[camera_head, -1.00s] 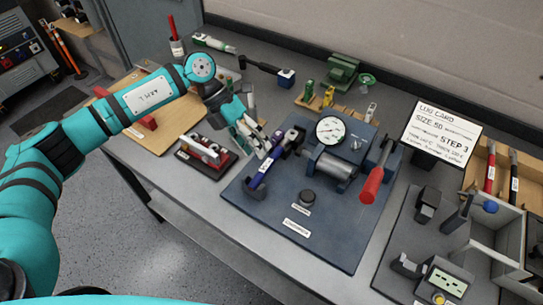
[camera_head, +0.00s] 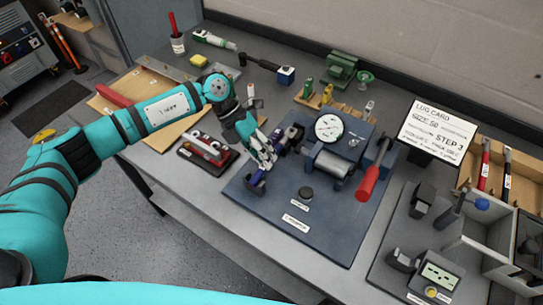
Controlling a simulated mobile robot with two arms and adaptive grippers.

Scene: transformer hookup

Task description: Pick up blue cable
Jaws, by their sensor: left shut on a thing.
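The blue cable (camera_head: 257,178) is a short dark blue length on the left side of the blue crimping base plate (camera_head: 247,205). It lies slanted, its lower end by a dark holder at the plate's left edge and its upper end toward the gauge. My left gripper (camera_head: 266,161) reaches in from the upper left and is shut on the blue cable near its middle. The fingers cover part of the cable and its white label. I cannot tell whether the cable is clear of its holders. My right gripper is out of view.
A pressure gauge (camera_head: 329,128) and a red-handled lever (camera_head: 372,172) stand to the right on the plate. A small red-and-silver fixture (camera_head: 207,149) is close on the left. A lug card (camera_head: 437,134) stands at the right.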

